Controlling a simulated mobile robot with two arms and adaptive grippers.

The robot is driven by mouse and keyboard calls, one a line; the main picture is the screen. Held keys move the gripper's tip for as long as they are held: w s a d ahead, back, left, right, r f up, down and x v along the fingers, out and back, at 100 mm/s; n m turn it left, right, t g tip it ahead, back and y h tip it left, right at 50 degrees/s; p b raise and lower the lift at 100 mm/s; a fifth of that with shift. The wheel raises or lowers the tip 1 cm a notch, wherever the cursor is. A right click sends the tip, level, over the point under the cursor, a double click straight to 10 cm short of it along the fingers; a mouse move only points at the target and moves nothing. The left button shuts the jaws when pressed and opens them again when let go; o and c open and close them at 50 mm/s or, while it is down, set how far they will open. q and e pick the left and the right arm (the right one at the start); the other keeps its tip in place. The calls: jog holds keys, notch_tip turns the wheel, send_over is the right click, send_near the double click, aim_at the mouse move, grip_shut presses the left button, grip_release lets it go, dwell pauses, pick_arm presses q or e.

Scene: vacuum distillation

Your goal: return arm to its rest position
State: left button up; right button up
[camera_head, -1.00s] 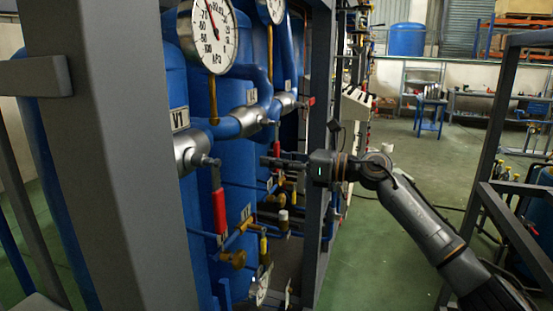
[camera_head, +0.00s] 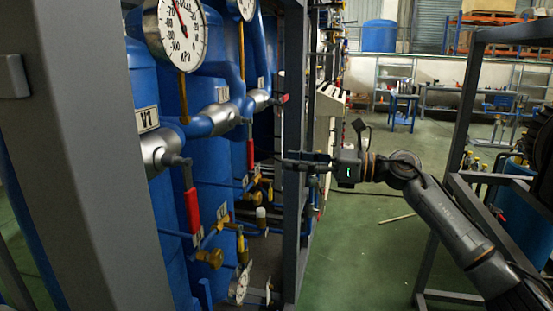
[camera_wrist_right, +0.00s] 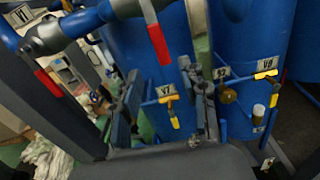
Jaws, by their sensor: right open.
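My right arm (camera_head: 445,215) comes in from the lower right in the head view. Its gripper (camera_head: 284,161) points left toward the blue tank rig, level with the frame's dark post. It is right of the red V1 valve handle (camera_head: 193,210) and apart from it. In the right wrist view the gripper (camera_wrist_right: 160,76) has its two fingers spread with nothing held between them. A blue tank and the V7 label (camera_wrist_right: 167,89) show beyond the fingers. My left gripper is not in view.
A wide grey post (camera_head: 80,150) stands close at the left. Pressure gauges (camera_head: 177,28) and blue pipes sit on the rig. Another dark frame (camera_head: 455,130) stands at the right, near my forearm. Green floor (camera_head: 375,250) is open between the rig and that frame.

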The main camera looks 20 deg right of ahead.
jog(key=shift+s+d, duration=0.35)
jog(key=shift+d, duration=0.05)
